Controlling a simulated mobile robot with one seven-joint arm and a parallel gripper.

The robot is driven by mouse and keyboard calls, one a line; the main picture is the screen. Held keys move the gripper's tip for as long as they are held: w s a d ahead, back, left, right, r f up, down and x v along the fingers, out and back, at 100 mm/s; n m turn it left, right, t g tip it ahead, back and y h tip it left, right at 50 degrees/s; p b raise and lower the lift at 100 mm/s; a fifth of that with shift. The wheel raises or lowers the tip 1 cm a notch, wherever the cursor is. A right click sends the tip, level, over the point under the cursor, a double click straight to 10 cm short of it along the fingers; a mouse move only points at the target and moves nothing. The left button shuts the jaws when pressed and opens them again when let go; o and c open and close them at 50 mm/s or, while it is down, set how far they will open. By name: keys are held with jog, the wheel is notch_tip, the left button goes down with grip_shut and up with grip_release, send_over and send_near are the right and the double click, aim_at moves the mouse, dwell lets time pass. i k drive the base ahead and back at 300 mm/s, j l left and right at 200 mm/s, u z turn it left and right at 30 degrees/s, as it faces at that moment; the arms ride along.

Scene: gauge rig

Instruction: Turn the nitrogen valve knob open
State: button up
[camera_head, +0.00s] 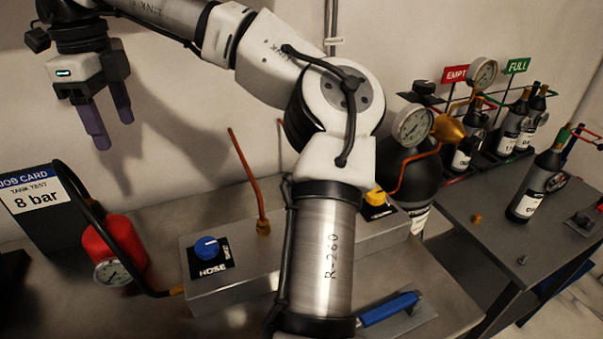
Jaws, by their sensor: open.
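Two valve knobs show on the grey metal manifold box (240,290). A blue knob (206,247) sits on a black plate marked "HOSE" at its left. A yellow knob (376,196) sits on a dark plate at its right, just right of my arm, its label too small to read. No nitrogen marking is readable, so I cannot tell from labels which knob is the nitrogen one. My gripper (111,128) is open and empty at upper left, fingers pointing down, well above the bench and apart from both knobs. My arm hides the manifold's middle.
A red cylinder (112,248) with gauge and black hose stands left, by a job card (38,196) reading "8 bar". Copper tubes (246,185) rise from the manifold. A dark tank with gauge (412,125) stands behind right. A blue-handled tool (390,309) lies in front.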

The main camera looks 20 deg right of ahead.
aim_at(423, 88)
jog(key=z, duration=1.05)
